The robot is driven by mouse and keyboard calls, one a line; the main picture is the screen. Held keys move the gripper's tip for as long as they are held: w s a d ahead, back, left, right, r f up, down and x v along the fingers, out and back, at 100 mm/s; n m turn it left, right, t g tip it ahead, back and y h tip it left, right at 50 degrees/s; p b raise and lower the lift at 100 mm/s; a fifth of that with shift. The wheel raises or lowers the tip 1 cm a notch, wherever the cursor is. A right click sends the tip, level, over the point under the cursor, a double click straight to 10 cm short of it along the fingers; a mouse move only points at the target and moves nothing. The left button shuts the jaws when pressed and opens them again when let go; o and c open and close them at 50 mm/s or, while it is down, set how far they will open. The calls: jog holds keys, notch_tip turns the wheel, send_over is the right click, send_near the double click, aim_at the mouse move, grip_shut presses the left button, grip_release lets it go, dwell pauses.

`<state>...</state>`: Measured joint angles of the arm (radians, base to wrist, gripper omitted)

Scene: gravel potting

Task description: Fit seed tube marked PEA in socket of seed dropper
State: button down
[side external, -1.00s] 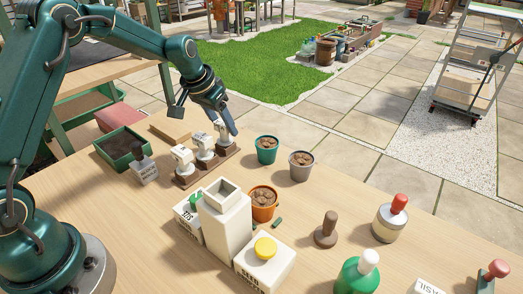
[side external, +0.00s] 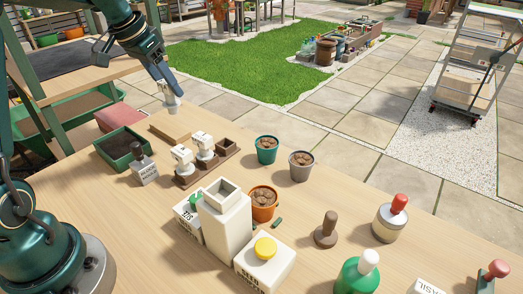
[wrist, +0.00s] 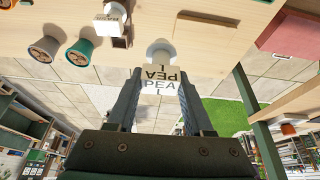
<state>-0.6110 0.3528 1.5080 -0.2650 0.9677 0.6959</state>
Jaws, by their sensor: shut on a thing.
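My gripper (side external: 170,80) is shut on a white seed tube (side external: 170,98), held in the air above the rear edge of the table. In the wrist view the tube (wrist: 160,82) sits between my fingers and its label reads PEA. A tall white body (side external: 226,222) with a square opening in its top stands at the front middle; it looks like the seed dropper. Beside it is a low white box (side external: 264,265) with a yellow button, its front marked SEED. My gripper is far behind and left of them. Inside the opening is only partly visible.
A brown rack (side external: 228,148) holds two white tubes (side external: 182,158) and has one empty slot at its right end. Pots with brown lumps (side external: 264,203) stand right of it. A stamp (side external: 326,228), jars and a green bottle (side external: 358,275) are at the front right.

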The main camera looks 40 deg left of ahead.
jog(key=shift+a+r, duration=0.1)
jog(key=c, duration=1)
grip_release()
jog(key=c, duration=0.4)
jog(key=shift+s+d, duration=0.25)
jog(key=shift+s, duration=0.05)
jog(key=s+d+r+m+g+h, duration=0.1)
jog(key=s+d+r+m, duration=0.25)
jog(key=d, duration=0.55)
jog(key=s+d+r+m+h, duration=0.2)
jog(key=s+d+m, duration=0.25)
jog(key=d, duration=0.55)
jog(key=s+d+r+m+g+h, duration=0.1)
jog(key=s+d+r+m, duration=0.25)
jog(key=d, duration=0.55)
jog(key=shift+m, duration=0.45)
jog(key=shift+d+f, duration=0.15)
jog(key=shift+f, duration=1.05)
jog(key=shift+d+f, duration=0.1)
jog(key=shift+f, duration=1.05)
